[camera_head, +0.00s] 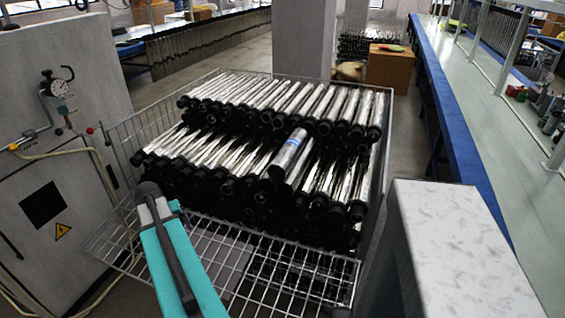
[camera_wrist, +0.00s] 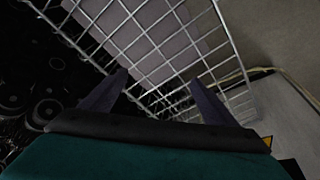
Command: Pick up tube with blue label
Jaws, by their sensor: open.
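The tube with the blue label (camera_head: 291,148) lies on top of the stacked silver tubes, near the middle of the pile in the head view. Its near end points toward the front of the wire basket (camera_head: 232,238). My gripper (camera_wrist: 158,86) shows in the wrist view with its two dark fingers apart and nothing between them. It is over the wire mesh at the basket's front left, away from the labelled tube. In the head view my teal arm reaches in from below, left of the pile. Dark round tube ends (camera_wrist: 42,85) show at the wrist view's left edge.
A grey cabinet with a gauge (camera_head: 48,88) stands close on the left. A pale marbled block (camera_head: 465,235) stands at the right front. A long blue-edged bench (camera_head: 450,100) runs along the right. A pillar (camera_head: 302,38) stands behind the basket. The space above the tubes is clear.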

